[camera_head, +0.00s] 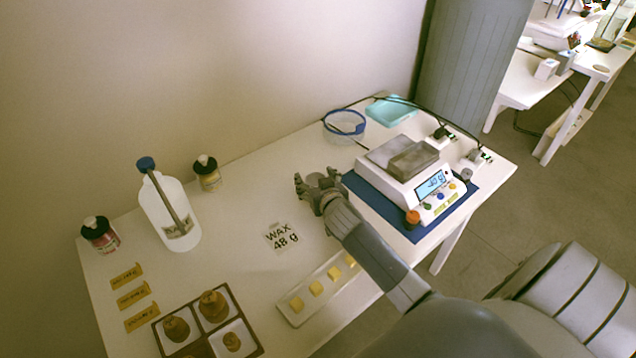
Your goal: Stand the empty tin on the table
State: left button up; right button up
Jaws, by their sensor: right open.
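My right gripper (316,186) is open, low over the white table (262,205), left of the scale. A small round greyish thing, which looks like the tin (320,179), shows at its fingers. It seems to stand on the table, but the fingers hide much of it, so I cannot tell whether they touch it. The white scale (400,189) sits on a blue mat (430,228) with a lit display, and a grey block-like thing (413,160) is on its plate. My left gripper is out of view.
A card marked "WAX 48 g" (282,238) and a tray of yellow cubes (295,314) lie nearer. A white bottle (155,222), small jars (207,176) and a sectioned box (187,301) stand left.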

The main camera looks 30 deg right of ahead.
jog(key=v, duration=1.2)
jog(key=shift+r, duration=0.25)
